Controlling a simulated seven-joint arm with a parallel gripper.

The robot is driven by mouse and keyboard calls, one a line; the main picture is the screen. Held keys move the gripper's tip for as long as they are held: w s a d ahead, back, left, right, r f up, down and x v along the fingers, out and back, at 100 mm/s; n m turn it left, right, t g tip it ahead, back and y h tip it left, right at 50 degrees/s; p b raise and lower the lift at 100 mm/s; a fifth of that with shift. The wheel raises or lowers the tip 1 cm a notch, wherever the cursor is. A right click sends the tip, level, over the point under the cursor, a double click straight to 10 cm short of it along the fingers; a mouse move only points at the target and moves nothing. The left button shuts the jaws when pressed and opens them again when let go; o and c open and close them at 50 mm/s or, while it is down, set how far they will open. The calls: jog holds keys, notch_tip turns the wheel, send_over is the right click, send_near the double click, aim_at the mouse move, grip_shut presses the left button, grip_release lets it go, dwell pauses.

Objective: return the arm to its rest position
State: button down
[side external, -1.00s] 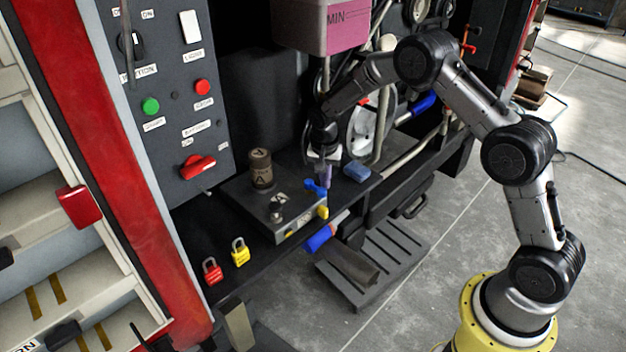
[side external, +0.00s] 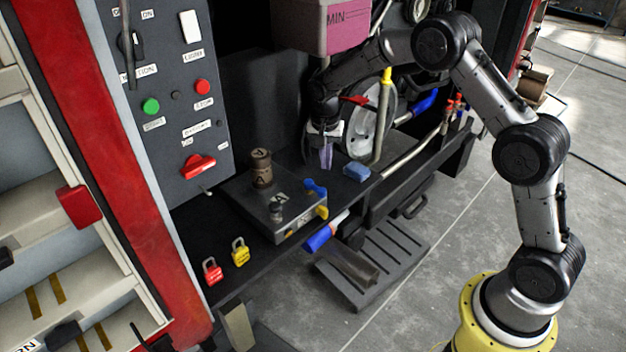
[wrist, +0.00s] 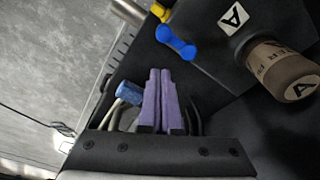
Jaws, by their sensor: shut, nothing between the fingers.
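My gripper (side external: 326,158) is shut and empty, its purple fingers pressed together. In the side view it points down above the black shelf (side external: 228,282), behind the blue sponge-like block (side external: 356,172) and to its left. In the wrist view the closed purple fingers (wrist: 160,100) stand in the middle of the picture. My arm is bent over from its yellow base at the right, with the forearm reaching left beneath the pink-and-grey tank.
A grey box (side external: 275,212) marked A carries a brown cylinder (side external: 261,168) and a blue lever (side external: 315,187). The pink-and-grey tank (side external: 335,22) hangs close above my forearm. Red (side external: 212,271) and yellow (side external: 240,252) padlocks sit at the front left. Open floor lies to the right.

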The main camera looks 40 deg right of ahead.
jog(key=s+a+r+t, duration=0.1)
jog(key=s+r+t, duration=0.15)
jog(key=r, duration=0.65)
jog(key=s+a+r+t, duration=0.1)
jog(key=s+a+r, duration=0.15)
jog(key=r, duration=0.75)
jog(key=s+a+r+n+t, duration=0.15)
jog(key=s+r+n, duration=0.4)
jog(key=s, duration=0.75)
jog(key=s+a+f+n, duration=0.1)
jog(key=s+f+n, duration=0.1)
jog(key=s, duration=0.6)
jog(key=s+a+f+n+y, duration=0.1)
jog(key=s+f+n, duration=0.2)
jog(key=s, duration=0.6)
jog(key=shift+f+n+y, duration=0.3)
jog(key=shift+f+n, duration=0.05)
jog(key=shift+n, duration=0.4)
